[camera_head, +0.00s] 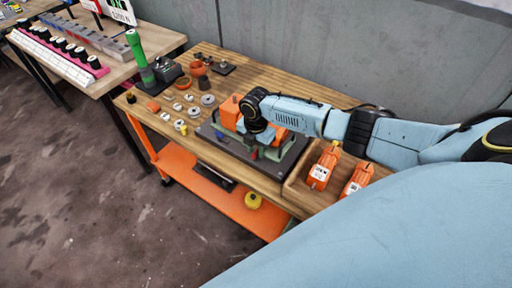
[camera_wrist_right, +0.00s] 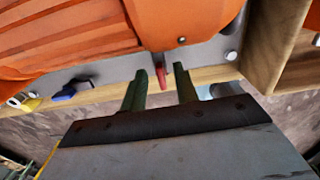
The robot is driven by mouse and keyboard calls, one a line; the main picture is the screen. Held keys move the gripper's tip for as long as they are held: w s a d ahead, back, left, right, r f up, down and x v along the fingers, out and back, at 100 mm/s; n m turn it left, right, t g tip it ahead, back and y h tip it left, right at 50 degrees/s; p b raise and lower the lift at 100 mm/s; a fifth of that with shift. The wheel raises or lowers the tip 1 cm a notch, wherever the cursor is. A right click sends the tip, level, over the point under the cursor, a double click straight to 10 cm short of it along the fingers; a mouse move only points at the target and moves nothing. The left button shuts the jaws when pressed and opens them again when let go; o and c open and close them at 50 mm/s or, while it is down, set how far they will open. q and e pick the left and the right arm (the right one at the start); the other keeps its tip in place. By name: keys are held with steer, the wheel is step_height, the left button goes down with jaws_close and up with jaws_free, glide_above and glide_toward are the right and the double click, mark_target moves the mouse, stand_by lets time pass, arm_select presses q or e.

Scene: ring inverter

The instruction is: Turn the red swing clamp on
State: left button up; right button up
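The red swing clamp shows in the right wrist view as a small red lever (camera_wrist_right: 162,77), hanging below a large orange body (camera_wrist_right: 150,30). My right gripper (camera_wrist_right: 161,78) is open there, with one green finger on each side of the lever and a visible gap to each. I cannot tell whether the lever lies at fingertip depth. In the head view my right gripper (camera_head: 264,150) is low at the orange fixture (camera_head: 229,112) on a dark base plate (camera_head: 236,150). My arm hides part of the fixture, and I cannot pick out the clamp there. My left gripper is out of view.
Two orange devices (camera_head: 323,166) lie in a wooden tray (camera_head: 291,184) right of the plate. Several metal rings (camera_head: 195,112) and small parts lie left of it. A green cylinder (camera_head: 136,47) stands at the back left. A grey wall (camera_head: 300,45) rises behind the wooden table.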

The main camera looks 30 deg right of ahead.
mark_target(256, 151)
step_height(256, 151, up, 13)
steer(key=p, duration=0.1)
steer(key=shift+r, duration=0.2)
stand_by(0.4)
stand_by(0.3)
